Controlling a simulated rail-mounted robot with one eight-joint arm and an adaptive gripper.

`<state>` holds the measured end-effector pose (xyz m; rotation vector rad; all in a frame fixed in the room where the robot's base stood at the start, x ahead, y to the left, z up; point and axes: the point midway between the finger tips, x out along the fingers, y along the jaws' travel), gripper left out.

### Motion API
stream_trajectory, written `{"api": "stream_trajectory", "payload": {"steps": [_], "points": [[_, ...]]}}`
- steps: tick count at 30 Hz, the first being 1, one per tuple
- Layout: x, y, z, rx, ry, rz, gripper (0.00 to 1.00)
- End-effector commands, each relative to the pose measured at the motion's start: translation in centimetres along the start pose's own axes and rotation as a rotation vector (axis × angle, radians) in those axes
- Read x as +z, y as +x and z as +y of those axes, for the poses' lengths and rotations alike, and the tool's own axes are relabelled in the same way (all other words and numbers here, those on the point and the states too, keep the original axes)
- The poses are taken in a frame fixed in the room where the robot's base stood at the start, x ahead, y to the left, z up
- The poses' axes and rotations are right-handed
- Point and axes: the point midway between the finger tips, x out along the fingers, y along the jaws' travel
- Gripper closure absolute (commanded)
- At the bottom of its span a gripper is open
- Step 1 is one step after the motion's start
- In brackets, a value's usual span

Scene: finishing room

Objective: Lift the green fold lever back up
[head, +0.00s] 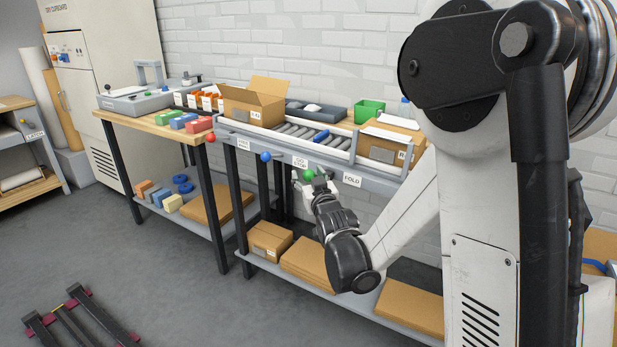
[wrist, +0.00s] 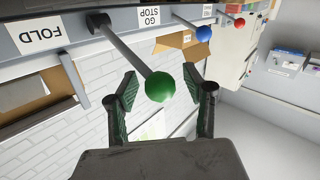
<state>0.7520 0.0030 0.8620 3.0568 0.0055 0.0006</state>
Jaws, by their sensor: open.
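The green fold lever has a green ball knob (head: 308,174) and stands out from the front rail of the conveyor bench, left of the FOLD label (head: 351,180) in the head view. In the wrist view its grey rod (wrist: 125,50) runs from a dark pivot on the rail to the green ball (wrist: 159,87). My gripper (head: 311,180) is at the knob. In the wrist view the fingers are spread, one on each side of the ball, with visible gaps. The ball appears between them, not gripped; its exact depth between the fingertips is hard to tell.
On the same rail are a blue-knobbed lever (head: 266,156) beside the GO STOP label (head: 301,162) and a red-knobbed lever (head: 210,137) farther left. An open carton (head: 250,105) stands on the bench above. Flat cardboard (head: 306,262) lies on the shelf below.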

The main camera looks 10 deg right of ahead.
Motion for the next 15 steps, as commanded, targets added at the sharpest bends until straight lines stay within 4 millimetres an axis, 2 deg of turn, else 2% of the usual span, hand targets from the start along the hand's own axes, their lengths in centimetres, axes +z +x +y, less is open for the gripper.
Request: {"api": "stream_trajectory", "payload": {"steps": [4,12,15], "points": [[-0.01,-0.02,0.0,0.0,0.0,0.0,0.53],[0.02,-0.04,-0.06,-0.001,0.0,-0.001,0.89],[0.04,-0.05,-0.12,-0.002,0.001,-0.001,1.0]]}}
